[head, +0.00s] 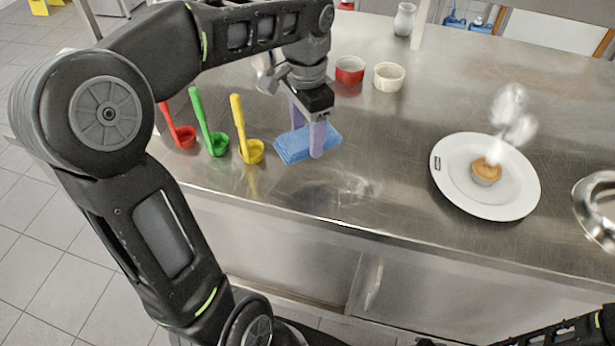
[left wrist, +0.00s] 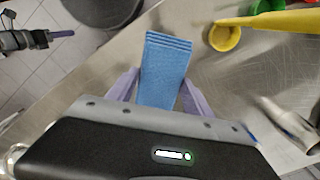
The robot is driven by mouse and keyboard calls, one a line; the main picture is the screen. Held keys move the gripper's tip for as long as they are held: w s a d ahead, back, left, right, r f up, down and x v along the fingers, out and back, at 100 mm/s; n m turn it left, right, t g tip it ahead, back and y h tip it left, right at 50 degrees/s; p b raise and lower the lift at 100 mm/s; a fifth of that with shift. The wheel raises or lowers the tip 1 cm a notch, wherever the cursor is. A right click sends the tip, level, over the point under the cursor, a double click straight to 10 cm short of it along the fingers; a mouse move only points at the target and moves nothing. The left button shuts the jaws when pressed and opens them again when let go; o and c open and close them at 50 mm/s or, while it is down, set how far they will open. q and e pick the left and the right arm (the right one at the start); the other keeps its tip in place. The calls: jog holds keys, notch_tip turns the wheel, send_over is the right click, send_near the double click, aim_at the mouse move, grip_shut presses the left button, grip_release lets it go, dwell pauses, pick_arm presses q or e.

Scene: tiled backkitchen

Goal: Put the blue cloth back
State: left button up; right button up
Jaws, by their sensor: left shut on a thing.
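The blue cloth (head: 289,147) is a folded, layered pad low over the steel counter, to the right of the yellow ladle. Whether it touches the counter I cannot tell. My left gripper (head: 308,138) points down and is shut on the cloth, a lilac finger on each side. The left wrist view shows the cloth (left wrist: 166,68) held between both fingers of the left gripper (left wrist: 160,90). My right gripper (left wrist: 58,36) shows small at the left wrist view's upper left edge; its opening is unclear.
Red (head: 183,135), green (head: 217,143) and yellow (head: 251,150) ladles stand left of the cloth. Red (head: 350,70) and cream (head: 389,77) ramekins stand behind. A white plate (head: 450,188) with a muffin (head: 486,173) is at right. Counter between cloth and plate is clear.

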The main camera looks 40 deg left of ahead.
pick_arm(q)
send_over(307, 176)
jog(key=shift+f, duration=3.15)
jog(key=shift+f+p, duration=0.45)
jog(key=shift+f, duration=1.4)
jog(key=shift+f, duration=0.2)
jog(key=o, duration=1.2)
jog(key=shift+r, duration=0.15)
notch_tip(307, 176, up, 12)
jog(key=shift+r, duration=0.1)
